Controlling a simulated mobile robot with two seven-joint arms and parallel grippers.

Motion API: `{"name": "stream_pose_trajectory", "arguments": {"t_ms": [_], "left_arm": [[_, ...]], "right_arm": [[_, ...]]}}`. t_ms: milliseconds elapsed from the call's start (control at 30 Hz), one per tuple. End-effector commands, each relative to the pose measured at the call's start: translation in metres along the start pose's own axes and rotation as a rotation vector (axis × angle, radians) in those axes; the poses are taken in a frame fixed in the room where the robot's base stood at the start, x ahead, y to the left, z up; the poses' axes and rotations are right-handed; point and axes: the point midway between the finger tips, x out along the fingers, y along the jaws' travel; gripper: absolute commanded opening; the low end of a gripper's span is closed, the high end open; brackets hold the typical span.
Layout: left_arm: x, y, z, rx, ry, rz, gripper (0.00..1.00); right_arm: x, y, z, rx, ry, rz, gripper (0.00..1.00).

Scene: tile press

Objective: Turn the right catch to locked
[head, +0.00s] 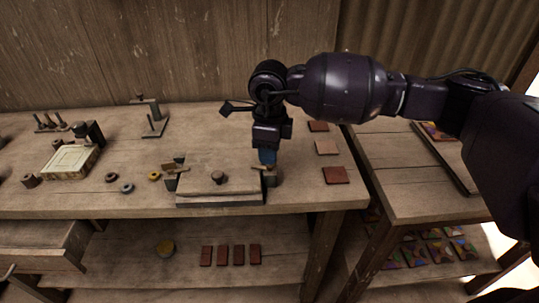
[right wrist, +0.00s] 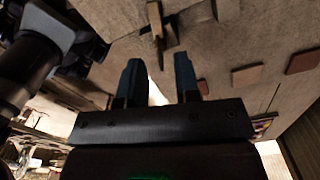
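The tile press (head: 220,199) lies near the front edge of the bench, a flat wooden plate with a dark round knob (head: 218,177) on top. The left catch (head: 174,177) stands at its left side. The right catch (head: 271,177) is at its right side, partly hidden by my right gripper (head: 267,158), which points down just above it. In the right wrist view the blue fingers (right wrist: 159,60) are apart with nothing between them. A catch-like metal piece (right wrist: 157,25) shows beyond their tips. I cannot tell whether they touch it.
Square reddish tiles (head: 335,175) lie on the bench right of the press. Small rings (head: 127,188) and a framed pale tile (head: 70,162) lie to the left. A metal stand (head: 152,122) is behind. Several red tiles (head: 238,254) rest on the shelf below.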

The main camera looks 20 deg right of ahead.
Motion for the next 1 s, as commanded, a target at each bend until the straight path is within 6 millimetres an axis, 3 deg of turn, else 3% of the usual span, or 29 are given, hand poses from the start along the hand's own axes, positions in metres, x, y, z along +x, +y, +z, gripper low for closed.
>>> {"name": "stream_pose_trajectory", "arguments": {"t_ms": [200, 433, 633, 1000], "left_arm": [[-0.002, -0.001, -0.005, 0.0, 0.009, -0.001, 0.43], [-0.002, -0.001, -0.007, 0.0, 0.011, -0.002, 0.43], [-0.003, -0.001, -0.007, 0.0, 0.01, -0.002, 0.43], [-0.003, -0.001, -0.005, -0.001, 0.006, -0.002, 0.43]], "right_arm": [[-0.045, 0.0, 0.0, 0.0, -0.003, -0.005, 0.3], [-0.076, 0.0, 0.0, -0.001, -0.002, -0.003, 0.3], [-0.086, 0.0, 0.0, -0.001, 0.0, -0.001, 0.3], [-0.087, 0.0, 0.0, -0.001, 0.0, -0.001, 0.3]]}}
